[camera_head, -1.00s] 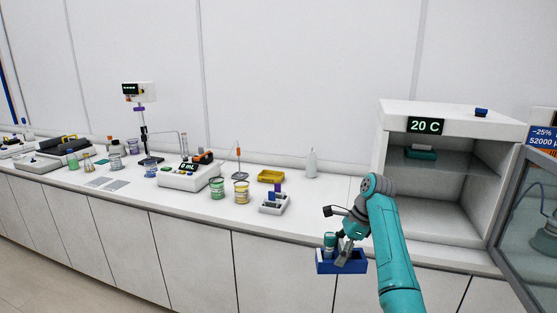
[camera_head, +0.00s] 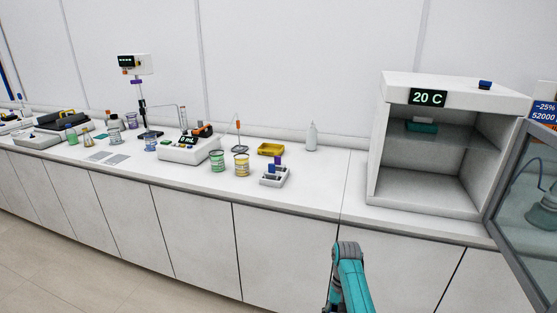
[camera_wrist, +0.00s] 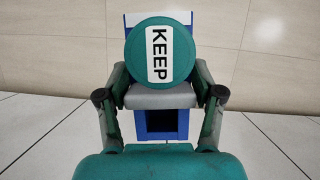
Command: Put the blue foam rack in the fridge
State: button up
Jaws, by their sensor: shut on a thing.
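My gripper (camera_wrist: 160,100) shows in the wrist view, with a finger on each side of the blue foam rack (camera_wrist: 162,125). It is shut on the rack and holds it over the floor. A round teal cap with a white "KEEP" label (camera_wrist: 159,55) sits at the rack and covers part of it. In the head view only part of my arm shows at the bottom; the gripper and rack are out of sight. The fridge (camera_head: 440,90) stands on the bench at the right with its glass door (camera_head: 525,210) open. A teal rack (camera_head: 421,125) is on its upper shelf.
The fridge's lower compartment (camera_head: 425,185) is empty. A small white rack with tubes (camera_head: 274,176), a yellow tray (camera_head: 270,149) and a white bottle (camera_head: 311,137) stand on the bench left of the fridge. The open door juts out at the right.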

jog(key=s+f+n, duration=0.2)
jog(key=f, duration=0.1)
jog(key=shift+s+d+h, duration=0.15)
jog(key=shift+s+h, duration=0.2)
jog(key=shift+h, duration=0.05)
jog(key=shift+d, duration=0.1)
